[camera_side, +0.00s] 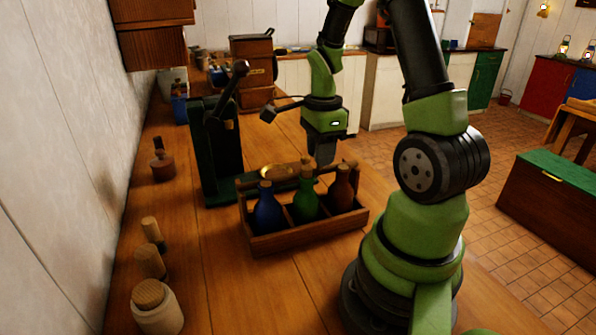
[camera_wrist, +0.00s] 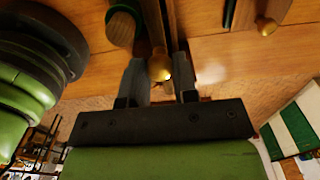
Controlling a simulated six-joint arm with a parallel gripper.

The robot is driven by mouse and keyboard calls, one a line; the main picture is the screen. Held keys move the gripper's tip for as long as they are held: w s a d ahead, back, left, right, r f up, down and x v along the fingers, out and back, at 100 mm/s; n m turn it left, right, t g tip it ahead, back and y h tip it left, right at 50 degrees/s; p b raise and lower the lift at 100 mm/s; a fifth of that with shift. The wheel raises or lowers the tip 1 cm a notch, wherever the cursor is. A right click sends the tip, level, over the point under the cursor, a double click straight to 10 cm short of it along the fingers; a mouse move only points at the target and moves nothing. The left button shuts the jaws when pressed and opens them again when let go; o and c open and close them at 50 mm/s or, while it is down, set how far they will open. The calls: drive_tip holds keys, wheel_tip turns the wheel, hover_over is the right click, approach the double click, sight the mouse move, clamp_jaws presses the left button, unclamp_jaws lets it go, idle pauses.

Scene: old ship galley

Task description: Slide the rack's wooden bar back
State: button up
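The wooden rack (camera_side: 311,232) stands on the counter with a blue bottle (camera_side: 267,210), a green bottle (camera_side: 306,200) and a brown bottle (camera_side: 341,190) upright in it. Its wooden bar (camera_side: 283,170) shows at the top, partly hidden by the bottles. My gripper (camera_side: 322,156) is low over the rack, pointing down, behind the bottles. In the wrist view, my gripper (camera_wrist: 161,72) has one finger on each side of a round wooden knob (camera_wrist: 160,67) at the end of a narrow wooden piece. I cannot tell whether the fingers press on the knob.
A dark green lever press (camera_side: 217,150) stands just behind the rack to the left. A wooden box (camera_side: 252,65) stands farther back.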

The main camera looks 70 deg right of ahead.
drive_tip(key=shift+w+d, duration=1.4)
drive_tip(key=o, duration=0.9)
drive_tip(key=shift+r, duration=3.5)
